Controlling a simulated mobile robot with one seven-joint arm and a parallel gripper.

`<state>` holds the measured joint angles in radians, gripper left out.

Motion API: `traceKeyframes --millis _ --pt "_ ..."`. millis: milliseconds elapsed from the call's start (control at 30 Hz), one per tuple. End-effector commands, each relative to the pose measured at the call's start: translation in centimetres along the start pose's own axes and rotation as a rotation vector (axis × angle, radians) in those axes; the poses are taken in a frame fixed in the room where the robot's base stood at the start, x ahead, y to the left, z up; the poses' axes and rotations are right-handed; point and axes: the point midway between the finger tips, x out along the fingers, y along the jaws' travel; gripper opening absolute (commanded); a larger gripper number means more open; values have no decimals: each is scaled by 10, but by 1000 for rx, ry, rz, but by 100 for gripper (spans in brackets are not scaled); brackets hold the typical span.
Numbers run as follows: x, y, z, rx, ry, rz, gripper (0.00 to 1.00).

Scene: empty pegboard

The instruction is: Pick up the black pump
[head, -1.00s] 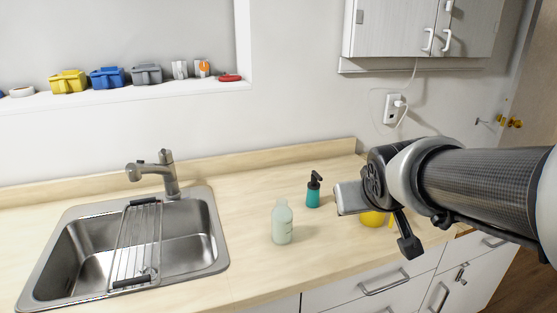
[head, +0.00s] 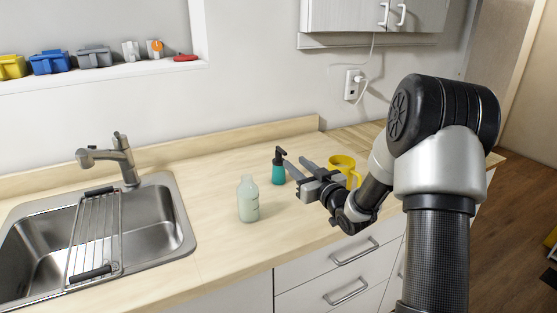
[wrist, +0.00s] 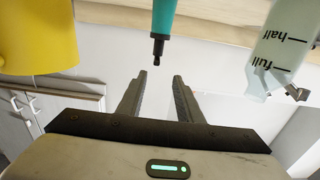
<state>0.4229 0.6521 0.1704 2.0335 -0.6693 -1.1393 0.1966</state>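The black pump (head: 280,154) tops a teal bottle (head: 279,175) standing upright on the wooden counter. In the wrist view the black pump (wrist: 158,47) shows beyond the fingertips, below the teal body (wrist: 164,17) at the top edge. My gripper (head: 296,163) is open and empty, reaching from the right with its fingers pointing toward the pump. In the wrist view my gripper (wrist: 159,80) has a clear gap between its fingers, and the pump lies roughly in line with that gap, not between the fingers.
A pale translucent bottle (head: 248,200) stands left of the teal one. A yellow mug (head: 342,165) stands to its right, behind my gripper. A sink (head: 150,235) with a rack is at left. A wall outlet (head: 352,85) is behind. The counter's front centre is clear.

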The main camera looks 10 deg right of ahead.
Motion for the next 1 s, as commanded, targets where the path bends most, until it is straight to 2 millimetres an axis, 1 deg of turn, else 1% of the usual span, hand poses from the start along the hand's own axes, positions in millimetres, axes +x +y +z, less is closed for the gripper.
traceKeyframes --millis 33,100,300,400,633,833,900,1000 --pt "12 -1 0 0 1 -3 33" --pt "28 -1 0 0 1 -3 33" --pt "68 -1 1 -1 -1 -1 33" --pt "81 0 1 0 -1 0 33" --pt "96 2 1 0 -1 1 33" --pt "126 7 2 -1 0 -1 33" --pt "134 8 2 -1 -1 0 33" --pt "140 8 2 -2 -2 0 33"
